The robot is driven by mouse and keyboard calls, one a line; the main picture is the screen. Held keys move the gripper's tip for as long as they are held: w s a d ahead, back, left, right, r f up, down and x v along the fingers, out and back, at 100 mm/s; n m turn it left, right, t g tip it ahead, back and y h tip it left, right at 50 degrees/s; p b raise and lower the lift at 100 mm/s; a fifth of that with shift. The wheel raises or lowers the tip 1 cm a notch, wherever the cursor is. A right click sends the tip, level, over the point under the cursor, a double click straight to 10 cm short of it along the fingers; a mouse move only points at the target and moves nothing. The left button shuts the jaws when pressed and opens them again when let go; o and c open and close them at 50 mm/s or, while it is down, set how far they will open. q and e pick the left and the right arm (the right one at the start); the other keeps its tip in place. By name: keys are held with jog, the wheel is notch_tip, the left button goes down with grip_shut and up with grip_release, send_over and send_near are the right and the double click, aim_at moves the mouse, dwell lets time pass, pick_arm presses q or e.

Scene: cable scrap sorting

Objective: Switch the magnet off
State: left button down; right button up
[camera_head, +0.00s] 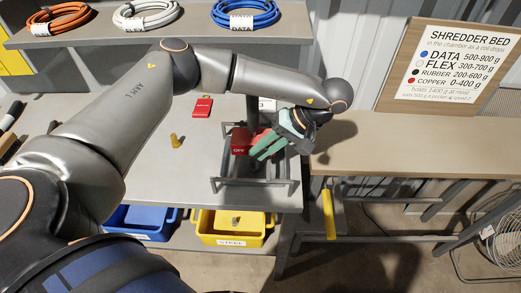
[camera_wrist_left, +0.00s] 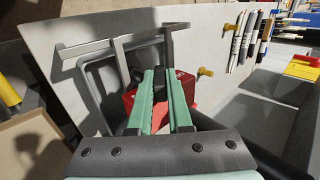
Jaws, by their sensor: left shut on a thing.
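The magnet unit is a red block (camera_head: 240,141) marked OFF, on a grey metal frame (camera_head: 230,184) at the bench's front right. In the left wrist view the red block (camera_wrist_left: 185,91) shows between and beside my fingertips. My left gripper (camera_head: 262,150), with green fingers, reaches down at the block from the right. It is shut on a small part at the block, likely the magnet's switch; the fingers mostly hide it. The fingers also show in the left wrist view (camera_wrist_left: 168,76). The switch position cannot be told. My right gripper is not in view.
A yellow bin (camera_head: 232,240) marked STEEL and a blue bin (camera_head: 142,221) stand below the bench. A brass peg (camera_head: 175,141) and a red box (camera_head: 202,107) are on the bench. Cable coils (camera_head: 146,14) lie on the shelf behind. A sign board (camera_head: 450,65) stands right.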

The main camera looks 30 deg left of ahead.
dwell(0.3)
pick_arm(q)
jog(key=c, duration=0.8)
grip_release()
jog(key=shift+c, duration=0.2)
jog(key=shift+d, duration=0.1)
jog(key=v, duration=1.2)
jog(key=shift+w+d+p, duration=0.25)
jog(key=shift+p, duration=0.2)
jog(key=shift+s, duration=0.1)
